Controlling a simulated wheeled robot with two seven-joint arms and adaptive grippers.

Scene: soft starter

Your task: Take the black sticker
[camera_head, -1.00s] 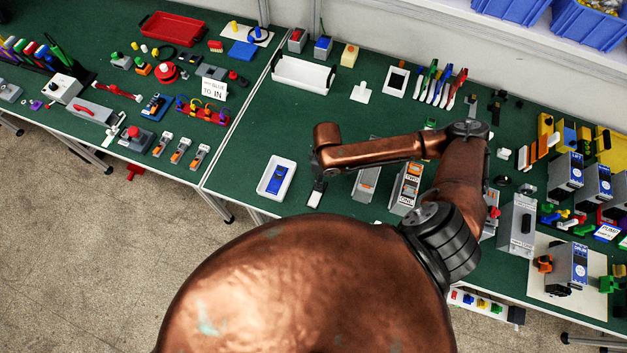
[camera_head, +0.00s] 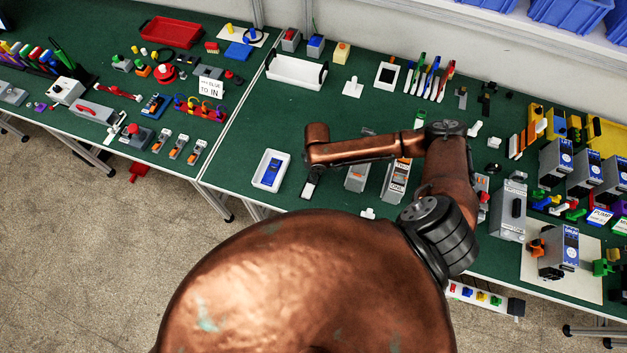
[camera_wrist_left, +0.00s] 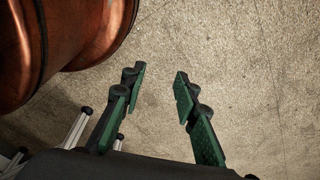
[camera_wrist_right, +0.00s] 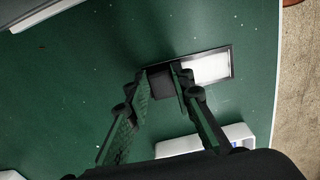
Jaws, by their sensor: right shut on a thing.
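The black sticker (camera_wrist_right: 160,84) shows in the right wrist view as a small dark block at the left end of a white plate (camera_wrist_right: 208,68) with a dark frame. My right gripper (camera_wrist_right: 161,73) is shut on the dark block, its fingers on either side. In the head view, the pale plate (camera_head: 310,188) lies just below my right wrist, which hides the fingers and most of the dark part. I cannot tell whether the block is lifted off the plate. My left gripper (camera_wrist_left: 160,80) is open and empty above the floor in the left wrist view, outside the head view.
A white tray (camera_head: 259,182) with a blue piece lies left of the plate. Grey devices (camera_head: 357,178) stand close to its right. The green table between the plate and the long white tray (camera_head: 296,71) is mostly clear.

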